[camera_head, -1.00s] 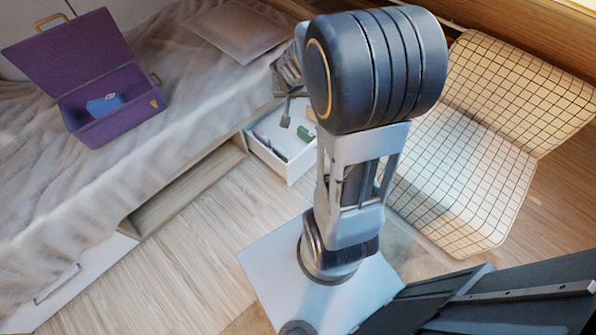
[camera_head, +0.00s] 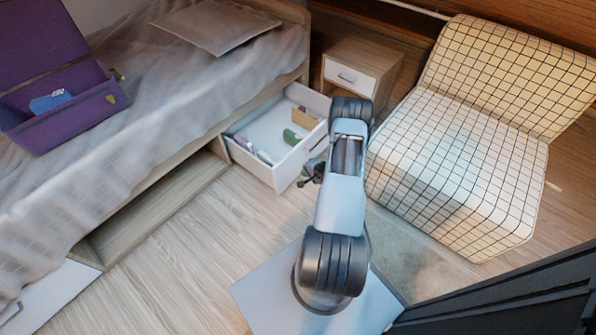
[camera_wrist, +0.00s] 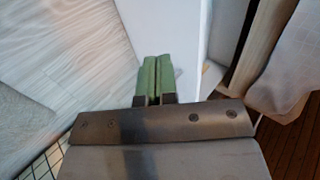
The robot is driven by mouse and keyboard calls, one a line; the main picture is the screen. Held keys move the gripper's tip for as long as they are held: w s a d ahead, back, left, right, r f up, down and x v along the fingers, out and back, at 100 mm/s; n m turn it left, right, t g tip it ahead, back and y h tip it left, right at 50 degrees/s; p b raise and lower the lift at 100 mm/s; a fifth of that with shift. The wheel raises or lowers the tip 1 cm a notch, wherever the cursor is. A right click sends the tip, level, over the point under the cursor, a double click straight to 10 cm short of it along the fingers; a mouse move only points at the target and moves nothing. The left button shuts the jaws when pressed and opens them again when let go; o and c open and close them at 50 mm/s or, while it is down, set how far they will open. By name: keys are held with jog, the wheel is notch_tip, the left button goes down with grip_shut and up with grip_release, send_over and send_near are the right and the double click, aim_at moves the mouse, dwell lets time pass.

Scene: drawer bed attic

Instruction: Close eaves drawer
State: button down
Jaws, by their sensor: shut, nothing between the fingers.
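The eaves drawer (camera_head: 287,170) is a white drawer standing open from under the bed in the head view. It holds a green item (camera_head: 291,137), a wooden block (camera_head: 304,117) and several small things along its left side. My gripper (camera_head: 309,176) is low at the drawer's front, partly hidden behind my arm. In the wrist view my gripper (camera_wrist: 157,80) shows two green fingertips pressed together with nothing between them. A white panel (camera_wrist: 170,30), apparently the drawer's, is right by the tips; I cannot tell whether they touch it.
The bed (camera_head: 200,75) carries an open purple box (camera_head: 70,115) and a cushion (camera_head: 215,27). An open bay (camera_head: 150,205) lies under the bed to the left. A nightstand (camera_head: 355,72) stands behind the drawer, a checked chair (camera_head: 460,160) at the right. Floor (camera_head: 175,270) is clear at left.

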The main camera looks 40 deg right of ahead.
aim_at(283, 167)
jog(key=b+x, duration=0.1)
jog(key=x, duration=0.2)
jog(key=b+x, duration=0.2)
jog(key=x, duration=0.2)
jog(key=w+r+b+x, duration=0.1)
jog(key=x, duration=0.3)
jog(key=shift+s+a+r+b, duration=0.1)
jog(key=shift+a+b, duration=0.05)
jog(key=shift+b, duration=0.2)
jog(key=shift+w+a+r, duration=0.1)
jog(key=shift+w+a, duration=0.1)
jog(key=shift+w, duration=0.6)
